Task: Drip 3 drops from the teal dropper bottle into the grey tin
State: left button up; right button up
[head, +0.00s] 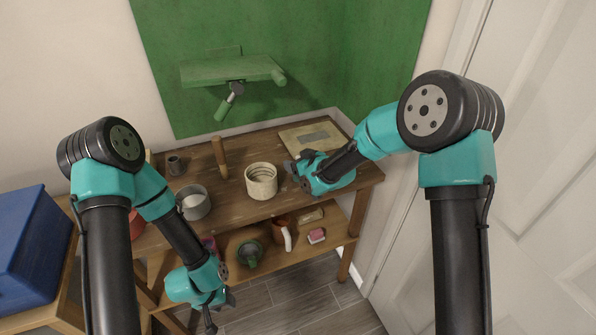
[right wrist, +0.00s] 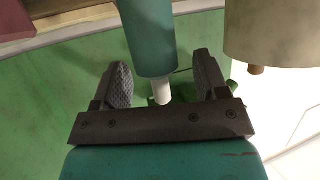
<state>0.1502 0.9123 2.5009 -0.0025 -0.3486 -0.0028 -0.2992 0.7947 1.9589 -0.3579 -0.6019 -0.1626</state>
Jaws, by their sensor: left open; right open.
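The grey tin (head: 197,210) stands on the wooden table top at the left, open side up. My right gripper (head: 296,172) is at the right part of the table top, beside a cream ribbed pot. In the right wrist view my right gripper (right wrist: 163,84) is open, with the teal dropper bottle (right wrist: 149,40) and its white tip between the fingers. The fingers look apart from the bottle. I cannot make the bottle out in the head view. My left gripper (head: 218,307) is open and empty, low in front of the table.
The cream pot (head: 262,188) stands between tin and right gripper. A beige object (right wrist: 275,30) is close to the right finger. A blue box (head: 28,255) is left.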

jog(key=shift+c, duration=0.5)
jog(key=c, duration=1)
jog(key=shift+r, duration=0.15)
jog(key=shift+r, duration=0.6)
notch_tip(320, 180, up, 2)
jog(key=shift+r, duration=0.1)
jog(key=s, duration=0.5)
jog(key=s+r, duration=0.1)
jog(key=s, duration=1)
jog(key=shift+r, duration=0.15)
